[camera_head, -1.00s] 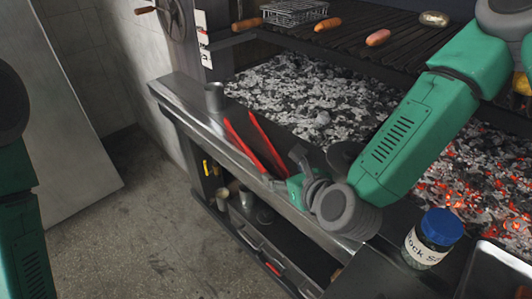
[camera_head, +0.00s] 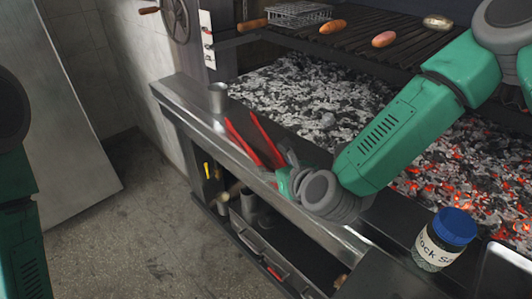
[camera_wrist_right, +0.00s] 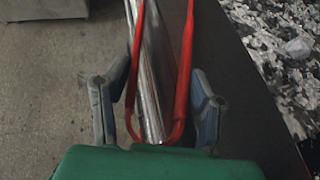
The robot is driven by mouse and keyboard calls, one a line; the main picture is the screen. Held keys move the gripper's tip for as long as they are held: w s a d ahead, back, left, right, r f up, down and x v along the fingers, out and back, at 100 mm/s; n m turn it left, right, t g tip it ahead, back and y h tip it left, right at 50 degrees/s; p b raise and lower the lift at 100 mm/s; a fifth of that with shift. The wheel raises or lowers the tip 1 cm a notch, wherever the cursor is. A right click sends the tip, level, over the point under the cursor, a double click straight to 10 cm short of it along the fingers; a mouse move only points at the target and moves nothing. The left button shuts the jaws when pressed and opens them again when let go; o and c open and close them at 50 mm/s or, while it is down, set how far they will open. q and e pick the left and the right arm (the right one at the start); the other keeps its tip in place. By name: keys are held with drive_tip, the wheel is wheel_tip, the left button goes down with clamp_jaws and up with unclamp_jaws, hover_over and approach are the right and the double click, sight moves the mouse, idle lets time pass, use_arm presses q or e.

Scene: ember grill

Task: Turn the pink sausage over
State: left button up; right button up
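The pink sausage (camera_head: 383,39) lies on the dark grill grate, right of an orange-brown sausage (camera_head: 332,26). Red tongs (camera_head: 240,143) lie on the metal ledge in front of the coals. My right gripper (camera_head: 283,170) is at the near end of the tongs, partly hidden by its own wrist. In the right wrist view my right gripper (camera_wrist_right: 157,98) is open, one finger on each side of the red tongs (camera_wrist_right: 184,75).
A metal cup (camera_head: 217,98) stands on the ledge beyond the tongs. A blue-lidded salt jar (camera_head: 445,240) stands at the front right. Glowing coals (camera_head: 440,165) lie below the grate. A wire basket (camera_head: 298,13) and a silvery lump (camera_head: 437,21) are on the grate.

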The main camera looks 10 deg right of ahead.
drive_tip(key=shift+c, duration=0.7)
drive_tip(key=shift+d+r, duration=0.1)
drive_tip(key=shift+d, duration=0.15)
drive_tip(key=shift+c, duration=0.4)
drive_tip(key=r+p, duration=0.1)
drive_tip(key=d+r+p, duration=0.1)
drive_tip(key=r, duration=0.1)
drive_tip(key=r+p, duration=0.2)
drive_tip(key=r, duration=0.1)
drive_tip(key=r+p, duration=0.3)
drive_tip(key=shift+a+r, duration=0.2)
drive_tip(key=shift+r, duration=0.15)
drive_tip(key=shift+a, duration=0.3)
drive_tip(key=shift+d, duration=0.2)
